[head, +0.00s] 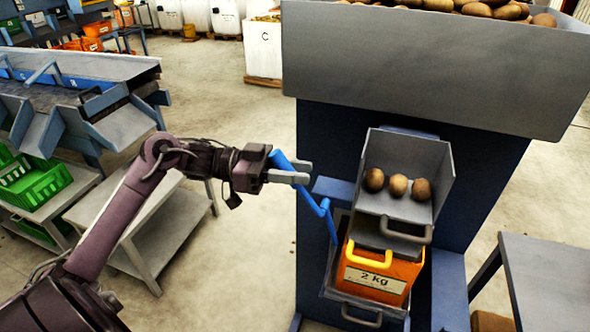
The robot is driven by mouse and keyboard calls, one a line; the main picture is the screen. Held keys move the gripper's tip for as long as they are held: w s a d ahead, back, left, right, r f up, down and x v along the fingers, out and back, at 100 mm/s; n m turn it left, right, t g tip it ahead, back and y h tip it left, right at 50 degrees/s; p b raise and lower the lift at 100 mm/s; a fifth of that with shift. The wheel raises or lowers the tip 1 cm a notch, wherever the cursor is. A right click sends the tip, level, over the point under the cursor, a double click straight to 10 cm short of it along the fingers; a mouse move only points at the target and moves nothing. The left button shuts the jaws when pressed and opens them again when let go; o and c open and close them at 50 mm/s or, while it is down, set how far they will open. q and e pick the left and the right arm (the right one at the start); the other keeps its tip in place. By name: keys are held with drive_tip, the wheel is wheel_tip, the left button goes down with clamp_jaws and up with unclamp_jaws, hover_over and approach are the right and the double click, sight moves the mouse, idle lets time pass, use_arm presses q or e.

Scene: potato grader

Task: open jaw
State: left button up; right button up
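My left gripper (306,172) is at the upper end of a blue cranked lever (319,207) on the left side of the grader. Its two fingers lie close together with the lever's upper bar between them, and they look shut on it. The lever runs down beside the machine. To its right, a grey hopper tray (441,170) holds three potatoes (397,185) in a row. Below it is a grey lip with a handle (405,230). An orange crate (385,284) labelled "2 kg" stands underneath. My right gripper is not in view.
A large grey bin (430,65) of potatoes overhangs the dark blue grader body (480,190). A grey table (548,275) stands at the right. A conveyor (80,75), a low bench (160,235) and a green crate (35,182) are at the left. Floor between is clear.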

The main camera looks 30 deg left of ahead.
use_arm(q)
clamp_jaws()
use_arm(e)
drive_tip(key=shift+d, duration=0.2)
